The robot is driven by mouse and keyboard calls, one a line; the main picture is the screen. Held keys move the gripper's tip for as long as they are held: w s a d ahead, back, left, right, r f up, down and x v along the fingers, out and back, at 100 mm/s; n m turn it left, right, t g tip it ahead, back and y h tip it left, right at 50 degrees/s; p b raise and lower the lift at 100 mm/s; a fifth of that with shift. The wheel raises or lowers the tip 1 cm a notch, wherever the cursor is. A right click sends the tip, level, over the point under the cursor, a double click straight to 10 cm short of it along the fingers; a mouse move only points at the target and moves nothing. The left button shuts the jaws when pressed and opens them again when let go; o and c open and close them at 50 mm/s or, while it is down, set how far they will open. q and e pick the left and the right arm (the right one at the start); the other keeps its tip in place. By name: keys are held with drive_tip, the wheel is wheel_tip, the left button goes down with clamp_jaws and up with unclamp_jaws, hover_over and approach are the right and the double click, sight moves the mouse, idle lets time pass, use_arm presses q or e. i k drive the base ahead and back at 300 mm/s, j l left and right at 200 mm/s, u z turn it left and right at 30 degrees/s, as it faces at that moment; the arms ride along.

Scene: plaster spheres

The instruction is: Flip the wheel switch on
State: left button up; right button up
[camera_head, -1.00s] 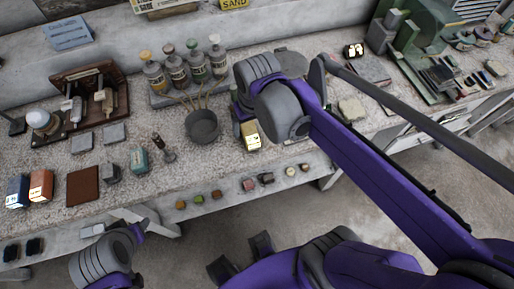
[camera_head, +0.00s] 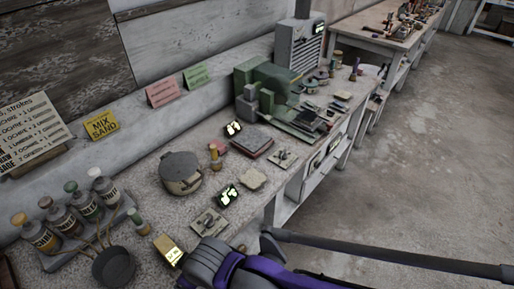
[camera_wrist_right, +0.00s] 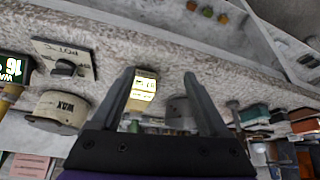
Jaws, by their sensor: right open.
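Two small plates with a dark control on each lie on the bench in the head view: a nearer switch plate (camera_head: 209,222) and a farther switch plate (camera_head: 286,159). I cannot read which belongs to the wheel. The right wrist view shows upside down a lettered plate with a dark knob (camera_wrist_right: 65,67) left of my right gripper. My right gripper (camera_wrist_right: 158,73) is open, its fingers apart and nothing held. A lit box (camera_wrist_right: 142,88) shows between the fingers, beyond them. In the head view my right arm covers the bench's front edge. My left gripper is out of view.
A lidded pot (camera_head: 180,172), two lit displays (camera_head: 228,195) (camera_head: 233,128), a small bottle (camera_head: 215,156) and a stack of flat pieces (camera_head: 251,141) crowd around the plates. A green machine (camera_head: 262,85) stands farther back. Bottles and a dark bowl (camera_head: 114,266) are left.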

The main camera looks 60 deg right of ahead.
sight(309, 104)
drive_tip(key=z, duration=2.65)
drive_tip(key=u, duration=0.5)
drive_tip(key=i+l+u, duration=0.15)
drive_tip(key=u, duration=0.15)
drive_tip(key=i+l+u, duration=0.25)
drive_tip(key=l, duration=0.15)
drive_tip(key=l+u, duration=0.3)
drive_tip(key=i+l, duration=0.15)
drive_tip(key=l, duration=0.35)
drive_tip(key=i+l+u, duration=0.1)
drive_tip(key=l, duration=0.4)
drive_tip(key=i+l, duration=0.15)
drive_tip(key=l, duration=0.35)
drive_tip(key=i+l+u, duration=0.1)
drive_tip(key=l, duration=0.4)
